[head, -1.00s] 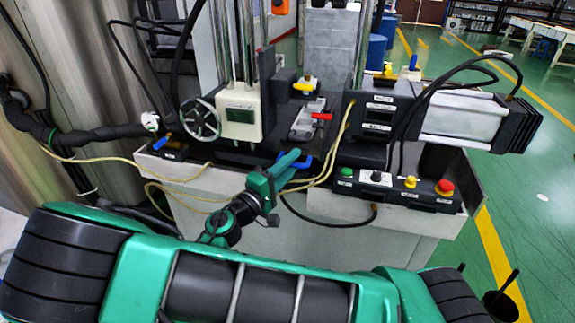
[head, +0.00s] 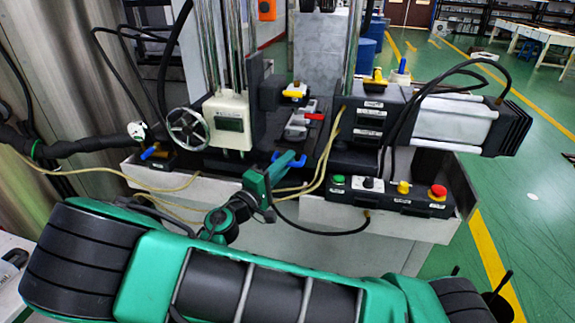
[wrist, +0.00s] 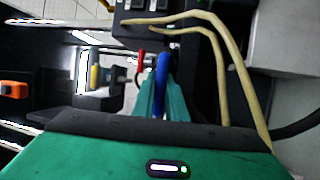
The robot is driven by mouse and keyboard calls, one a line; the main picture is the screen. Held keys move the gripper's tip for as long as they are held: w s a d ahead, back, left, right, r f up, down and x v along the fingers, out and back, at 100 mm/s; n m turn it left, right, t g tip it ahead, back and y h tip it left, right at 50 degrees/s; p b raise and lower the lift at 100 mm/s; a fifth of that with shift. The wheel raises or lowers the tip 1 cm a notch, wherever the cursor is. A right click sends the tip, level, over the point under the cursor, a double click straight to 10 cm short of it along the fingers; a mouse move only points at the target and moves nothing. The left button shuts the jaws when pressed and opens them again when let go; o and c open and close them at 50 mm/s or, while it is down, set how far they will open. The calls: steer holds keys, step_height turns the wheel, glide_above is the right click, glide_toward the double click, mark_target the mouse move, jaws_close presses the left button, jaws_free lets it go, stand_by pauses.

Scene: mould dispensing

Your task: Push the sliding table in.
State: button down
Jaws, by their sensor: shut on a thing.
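The sliding table is part of the dark machine bed at the centre of the head view. On it sits a grey clamp (head: 300,120) with a red handle (head: 314,117). The blue handle (head: 297,162) is at the table's front edge; it also shows in the wrist view (wrist: 160,77). My green gripper (head: 285,163) is shut on the blue handle, reaching from the front. In the wrist view my fingers (wrist: 153,100) close around its near part and hide some of it. The slide's rails are mostly hidden.
A white handwheel (head: 188,128) and display box (head: 229,122) stand left. Yellow hoses (head: 325,160) hang close to the gripper's right. A button panel (head: 385,192) with a red button (head: 438,192) is on the front right. A motor (head: 455,117) sticks out right.

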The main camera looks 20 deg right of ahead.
steer(key=shift+w+d+f, duration=0.1)
steer(key=shift+w+f, duration=0.05)
steer(key=c, duration=1.8)
jaws_free()
steer(key=shift+o, duration=0.2)
steer(key=v, duration=1)
steer(key=shift+a, duration=0.35)
steer(key=shift+f, duration=0.2)
